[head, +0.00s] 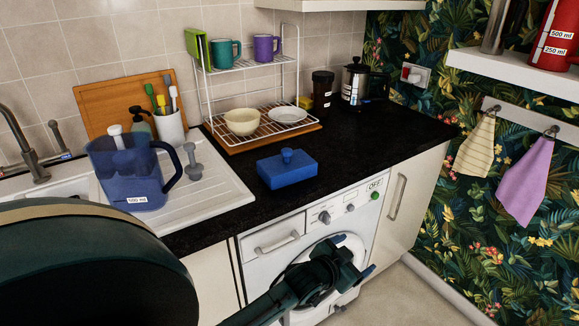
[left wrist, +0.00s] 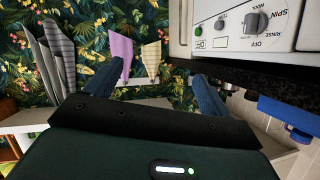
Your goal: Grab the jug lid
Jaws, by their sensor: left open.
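A translucent blue jug (head: 130,175) with a 500 ml label stands at the sink on the left in the head view. A blue rectangular piece with a round knob on top (head: 287,169) lies on the dark worktop; I cannot tell for certain whether it is the jug lid. Blue also shows at the right edge of the left wrist view (left wrist: 288,111). My left gripper (head: 357,288) is open and empty in front of the washing machine, lower than the worktop and apart from the blue piece. It also shows in the left wrist view (left wrist: 155,88). My right gripper is not in view.
A washing machine (head: 270,258) stands under the worktop (head: 370,140). A wire rack (head: 203,100) holds mugs, a bowl and a plate behind the blue piece. A dark cup (head: 322,92) and a metal pot (head: 357,82) stand farther back. Worktop right of the blue piece is clear.

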